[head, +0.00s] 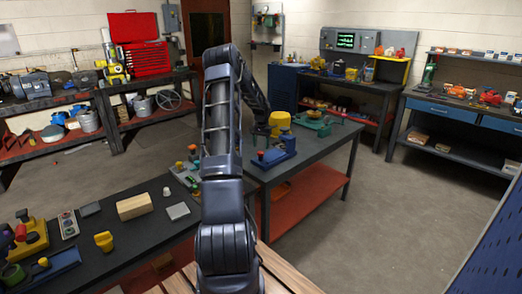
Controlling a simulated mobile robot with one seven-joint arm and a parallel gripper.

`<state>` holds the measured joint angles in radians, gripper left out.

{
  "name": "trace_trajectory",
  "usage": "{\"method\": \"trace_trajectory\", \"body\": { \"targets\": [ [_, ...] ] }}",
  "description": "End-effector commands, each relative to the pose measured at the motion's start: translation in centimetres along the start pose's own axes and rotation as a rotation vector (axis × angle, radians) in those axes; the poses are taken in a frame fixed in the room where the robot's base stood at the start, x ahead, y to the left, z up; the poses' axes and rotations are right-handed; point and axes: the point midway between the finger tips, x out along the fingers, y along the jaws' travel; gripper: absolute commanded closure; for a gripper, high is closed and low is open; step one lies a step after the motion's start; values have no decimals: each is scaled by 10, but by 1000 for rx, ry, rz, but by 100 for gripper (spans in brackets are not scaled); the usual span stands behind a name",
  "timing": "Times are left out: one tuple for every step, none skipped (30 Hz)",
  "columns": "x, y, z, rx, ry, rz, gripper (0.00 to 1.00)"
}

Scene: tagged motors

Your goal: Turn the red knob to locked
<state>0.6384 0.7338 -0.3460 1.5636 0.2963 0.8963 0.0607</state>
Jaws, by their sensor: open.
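A small red knob (261,155) shows on a blue device (274,154) near the left edge of the dark middle table (305,150). I cannot read its setting at this size. My gripper (262,131) is small and dark in the head view. It hangs from my arm just above and behind the blue device, close to a yellow domed part (280,118). Its fingers are hard to make out and nothing shows held in it. Another red part (20,232) sits on a yellow device at the far left, so which red knob is meant is unclear.
The near left bench (130,236) holds a wooden block (134,207), a grey plate (178,211) and a yellow knob (104,241). Floor to the right of the middle table is clear.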

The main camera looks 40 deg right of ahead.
Motion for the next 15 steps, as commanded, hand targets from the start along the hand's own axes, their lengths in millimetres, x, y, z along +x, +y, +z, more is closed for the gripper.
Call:
{"method": "trace_trajectory", "body": {
  "targets": [
    [-11, 0, 0, 0, 3, -1, 43],
    [-16, 0, 0, 0, 3, 0, 43],
    [-24, 0, 0, 0, 3, 0, 43],
    [-29, 0, -1, -1, 3, 0, 43],
    [-34, 0, -1, -1, 4, 0, 43],
    [-40, 0, -1, -1, 3, 0, 43],
    [-44, 0, 0, -1, 2, 0, 43],
    [-48, 0, -1, -1, 2, 0, 43],
    [-52, 0, -1, -1, 3, 0, 43],
    [-56, 0, -1, 0, 3, 0, 43],
    [-58, 0, -1, 0, 3, 0, 43],
    [-61, 0, 0, 0, 2, 0, 43],
    [-62, 0, 0, 0, 1, 0, 43],
    [-64, 0, 0, 0, 1, 0, 43],
    [-65, 0, 0, 0, 1, 1, 43]
  ]
}}
